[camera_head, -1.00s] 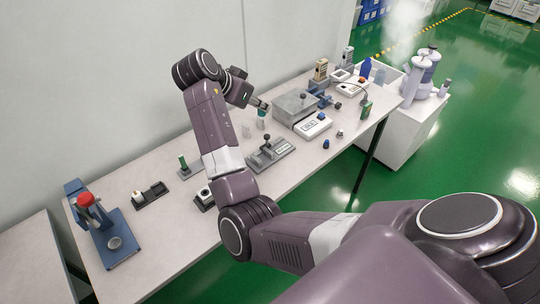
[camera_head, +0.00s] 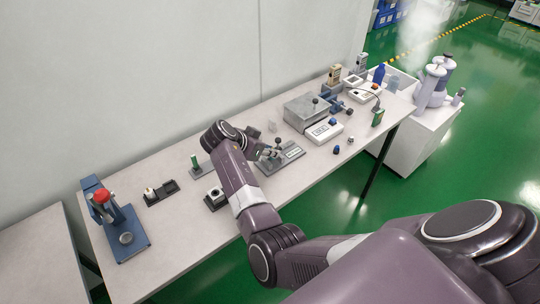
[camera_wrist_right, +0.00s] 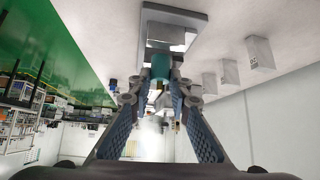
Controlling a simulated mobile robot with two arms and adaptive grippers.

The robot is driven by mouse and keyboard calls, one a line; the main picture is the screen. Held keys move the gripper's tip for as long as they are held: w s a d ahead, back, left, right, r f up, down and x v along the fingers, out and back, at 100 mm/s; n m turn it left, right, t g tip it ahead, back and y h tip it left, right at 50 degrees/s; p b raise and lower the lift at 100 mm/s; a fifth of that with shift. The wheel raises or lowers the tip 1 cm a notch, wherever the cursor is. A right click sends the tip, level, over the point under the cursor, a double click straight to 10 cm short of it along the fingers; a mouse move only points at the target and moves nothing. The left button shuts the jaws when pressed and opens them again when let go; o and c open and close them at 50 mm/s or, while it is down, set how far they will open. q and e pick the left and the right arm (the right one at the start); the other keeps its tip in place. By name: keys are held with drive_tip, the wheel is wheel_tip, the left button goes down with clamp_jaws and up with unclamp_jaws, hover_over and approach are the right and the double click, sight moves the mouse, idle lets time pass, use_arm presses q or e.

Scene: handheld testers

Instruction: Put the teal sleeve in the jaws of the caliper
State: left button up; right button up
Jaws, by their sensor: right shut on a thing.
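The teal sleeve (camera_wrist_right: 160,67) is upright between the fingertips of my right gripper (camera_wrist_right: 164,98) in the right wrist view. My right gripper (camera_head: 264,153) is shut on it. In the head view it is at the left end of a grey plate with a black knob (camera_head: 290,156), which looks like the caliper stand. The wrist view shows a grey plate with a bright metal part (camera_wrist_right: 172,20) close beyond the sleeve. Whether the sleeve touches it, I cannot tell. The jaws are not clear. My left gripper is not in view.
A green peg stand (camera_head: 195,163), a dark tray (camera_head: 160,192) and a small block fixture (camera_head: 215,198) are left of my right arm. A blue press (camera_head: 118,225) stands at the left end. A grey box (camera_head: 305,112) and a white display unit (camera_head: 323,131) are to the right.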

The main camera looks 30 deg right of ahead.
wheel_tip(320, 180, down, 3)
drive_tip(key=shift+d+r, duration=0.1)
drive_tip(key=shift+f, duration=0.25)
drive_tip(key=o, duration=0.9)
drive_tip(key=shift+r, duration=0.1)
drive_tip(key=shift+r, duration=0.1)
